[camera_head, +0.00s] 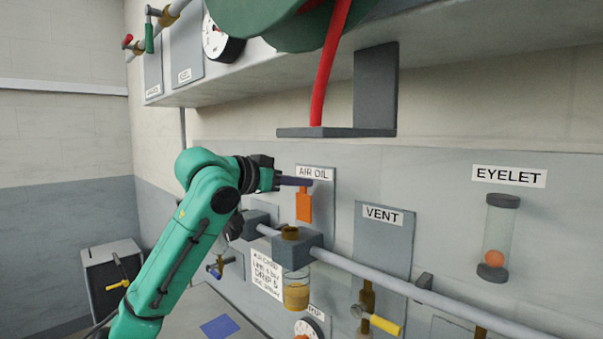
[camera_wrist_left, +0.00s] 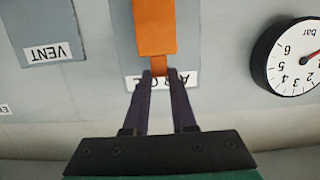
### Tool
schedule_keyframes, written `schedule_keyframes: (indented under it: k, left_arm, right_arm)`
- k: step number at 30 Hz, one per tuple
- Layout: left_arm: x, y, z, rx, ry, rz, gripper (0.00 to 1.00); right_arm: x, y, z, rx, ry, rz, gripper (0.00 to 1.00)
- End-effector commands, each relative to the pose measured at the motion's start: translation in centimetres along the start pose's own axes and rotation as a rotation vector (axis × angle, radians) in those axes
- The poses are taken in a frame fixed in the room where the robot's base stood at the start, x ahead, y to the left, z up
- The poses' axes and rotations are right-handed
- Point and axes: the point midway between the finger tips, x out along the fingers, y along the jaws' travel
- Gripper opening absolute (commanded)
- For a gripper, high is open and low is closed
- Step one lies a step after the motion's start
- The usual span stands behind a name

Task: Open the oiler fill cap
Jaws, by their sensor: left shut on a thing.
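The oiler is a grey block (camera_head: 312,244) on the pipe with a clear bowl (camera_head: 296,290) of amber liquid below. A brass cap (camera_head: 290,233) sits on top of the block. An orange handle (camera_head: 304,207) hangs below the "AIR OIL" label (camera_head: 314,173). My left gripper (camera_head: 308,183) is shut on the narrow neck of the orange handle, above the brass cap. In the left wrist view, the fingertips (camera_wrist_left: 160,76) pinch the neck of the orange handle (camera_wrist_left: 155,28) from both sides. My right gripper is not in view.
A grey pipe (camera_head: 400,285) runs along the wall. A dark bracket (camera_head: 340,131) and a red hose (camera_head: 328,70) hang above the gripper. A "VENT" panel (camera_head: 383,250) with a yellow lever (camera_head: 385,325) stands to the right. A gauge (camera_wrist_left: 292,55) shows in the left wrist view.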

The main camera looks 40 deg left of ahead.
Motion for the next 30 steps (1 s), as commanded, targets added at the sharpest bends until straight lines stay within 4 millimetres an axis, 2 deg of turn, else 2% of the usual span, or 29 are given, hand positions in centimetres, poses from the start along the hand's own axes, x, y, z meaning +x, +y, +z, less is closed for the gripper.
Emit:
schedule_keyframes:
  k: [1, 6, 23, 24, 25, 26, 30]
  left_arm:
    - [-0.5, -0.2, -1.4, 0.002, -0.002, -0.007, 0.00]
    - [-0.3, -0.2, -1.4, 0.002, -0.058, -0.007, 0.00]
    - [-0.2, -0.3, -1.1, 0.002, -0.086, -0.010, 0.00]
    - [-0.2, -0.3, -1.1, 0.002, -0.086, -0.009, 0.40]
    - [-0.1, -0.3, -1.1, 0.002, -0.087, -0.009, 0.51]
    - [-0.1, -0.2, -1.0, 0.001, -0.089, -0.008, 0.55]
    - [0.0, -0.2, -0.8, 0.001, -0.095, -0.006, 0.55]
  right_arm:
    - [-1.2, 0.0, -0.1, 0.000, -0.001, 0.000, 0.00]
    - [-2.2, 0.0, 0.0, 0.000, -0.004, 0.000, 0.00]
    - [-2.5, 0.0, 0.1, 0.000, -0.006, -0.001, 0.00]
    - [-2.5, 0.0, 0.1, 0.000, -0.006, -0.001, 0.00]
    - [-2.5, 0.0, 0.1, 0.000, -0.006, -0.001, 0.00]
    - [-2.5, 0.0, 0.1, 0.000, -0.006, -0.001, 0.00]
    - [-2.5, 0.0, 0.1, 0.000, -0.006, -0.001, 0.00]
